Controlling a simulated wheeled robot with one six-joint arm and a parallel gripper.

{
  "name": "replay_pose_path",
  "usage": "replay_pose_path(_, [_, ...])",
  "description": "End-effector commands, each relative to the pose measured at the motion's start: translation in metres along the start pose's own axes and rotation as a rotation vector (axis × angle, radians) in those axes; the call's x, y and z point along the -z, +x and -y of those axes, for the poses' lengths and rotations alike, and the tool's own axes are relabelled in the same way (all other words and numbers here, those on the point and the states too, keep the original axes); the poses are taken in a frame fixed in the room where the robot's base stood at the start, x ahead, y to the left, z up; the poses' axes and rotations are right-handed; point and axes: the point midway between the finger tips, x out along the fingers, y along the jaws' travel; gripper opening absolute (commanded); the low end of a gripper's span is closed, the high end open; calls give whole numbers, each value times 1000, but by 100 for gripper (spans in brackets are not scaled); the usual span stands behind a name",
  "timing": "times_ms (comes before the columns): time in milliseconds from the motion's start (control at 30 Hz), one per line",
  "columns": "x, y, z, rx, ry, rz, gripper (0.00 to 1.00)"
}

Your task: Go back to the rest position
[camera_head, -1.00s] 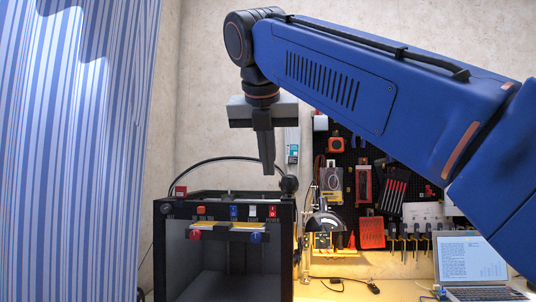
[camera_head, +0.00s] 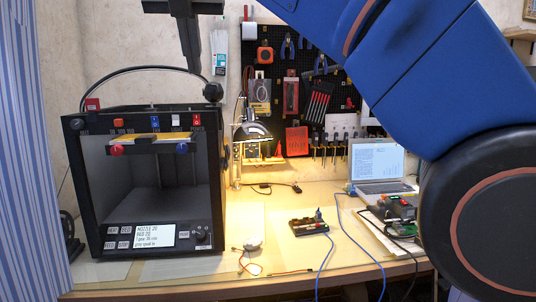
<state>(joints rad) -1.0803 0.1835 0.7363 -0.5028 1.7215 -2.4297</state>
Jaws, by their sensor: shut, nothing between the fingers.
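My gripper (camera_head: 191,72) hangs at the top of the head view, pointing down, with its fingers together and empty. Its upper part is cut off by the top edge of the picture. It appears above and behind the top right of the black 3D printer (camera_head: 74,190), apart from it as far as I can tell. My blue arm crosses the upper right of the view.
The printer stands at the left of the wooden table (camera_head: 200,289). A pegboard (camera_head: 290,62) with tools is behind. A laptop (camera_head: 378,160), a small electronics board (camera_head: 313,226), a desk lamp (camera_head: 252,131) and loose cables are on the table. A striped curtain (camera_head: 25,150) hangs left.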

Motion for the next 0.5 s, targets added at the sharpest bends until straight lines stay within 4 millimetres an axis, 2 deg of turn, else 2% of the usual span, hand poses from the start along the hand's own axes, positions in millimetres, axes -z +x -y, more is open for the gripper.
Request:
replay_pose_path(133, [-2,17,46,26,178,-14,0])
replay_pose_path(267, [5,38,98,55,403,-29,0])
replay_pose_path(367, [17,55,139,79,592,-39,0])
replay_pose_path(500, [44,77,197,114,869,-49,0])
